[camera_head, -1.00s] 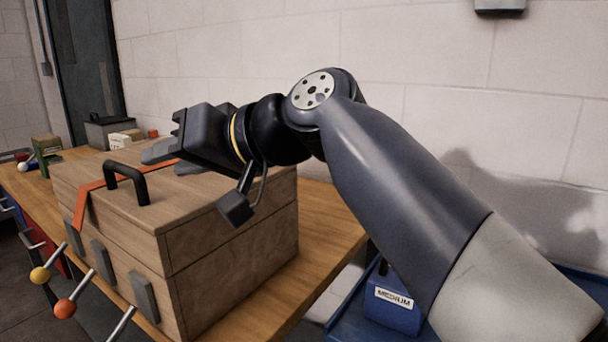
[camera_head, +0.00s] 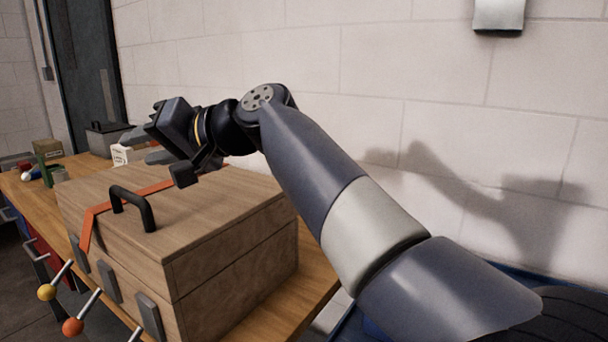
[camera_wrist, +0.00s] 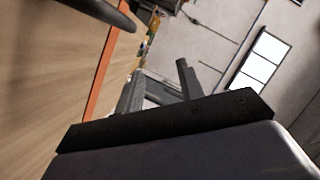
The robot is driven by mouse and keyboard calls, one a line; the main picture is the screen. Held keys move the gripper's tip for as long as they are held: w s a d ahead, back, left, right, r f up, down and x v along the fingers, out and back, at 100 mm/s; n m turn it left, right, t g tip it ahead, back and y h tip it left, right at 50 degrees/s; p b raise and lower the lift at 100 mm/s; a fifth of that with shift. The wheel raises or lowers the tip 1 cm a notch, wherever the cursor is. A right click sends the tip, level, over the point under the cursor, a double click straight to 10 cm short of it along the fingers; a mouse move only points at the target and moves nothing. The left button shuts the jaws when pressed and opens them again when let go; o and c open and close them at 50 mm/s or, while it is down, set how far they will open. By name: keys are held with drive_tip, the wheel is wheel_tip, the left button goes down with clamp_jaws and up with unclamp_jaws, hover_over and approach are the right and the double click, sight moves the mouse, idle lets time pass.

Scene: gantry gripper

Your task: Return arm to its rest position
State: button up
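My arm reaches across the head view from the lower right, above a wooden box. My gripper (camera_head: 145,146) is at its far end, beyond and above the box's back edge. In the wrist view my gripper (camera_wrist: 158,86) shows two grey fingers standing apart with nothing between them. The wooden box (camera_head: 232,250) is closed and stands on the workbench. It has a black handle (camera_head: 132,206) and an orange strip (camera_head: 88,228) on its lid. In the wrist view the lid (camera_wrist: 45,90) fills the left side, apart from the fingers.
The wooden workbench (camera_head: 312,275) runs along a pale block wall (camera_head: 400,90). Small boxes (camera_head: 47,149) and a grey case (camera_head: 108,138) stand at its far end. Levers with yellow (camera_head: 46,292) and orange (camera_head: 72,327) knobs stick out in front of the box.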

drive_tip(key=w+d+r+m+y+p, duration=0.2)
drive_tip(key=w+d+r+m+p, duration=0.2)
drive_tip(key=w+d+r+p, duration=0.25)
drive_tip(key=w+d+r+m+y+p, duration=0.1)
drive_tip(key=w+d+r+m+p, duration=0.35)
drive_tip(key=w+p, duration=0.4)
drive_tip(key=w+d+f+m+t+y+p, duration=0.1)
drive_tip(key=w+d+m+p, duration=0.3)
drive_tip(key=w, duration=0.5)
drive_tip(key=w+d+f+m+t+y+p, duration=0.1)
drive_tip(key=w+d+f+m+p, duration=0.3)
drive_tip(key=w, duration=0.6)
drive_tip(key=shift+d+m+t+p, duration=0.45)
drive_tip(key=shift+d+p, duration=0.95)
drive_tip(key=shift+d, duration=0.3)
drive_tip(key=shift+s+f+g+y, duration=0.1)
drive_tip(key=shift+g+y, duration=0.15)
drive_tip(key=shift+y, duration=0.05)
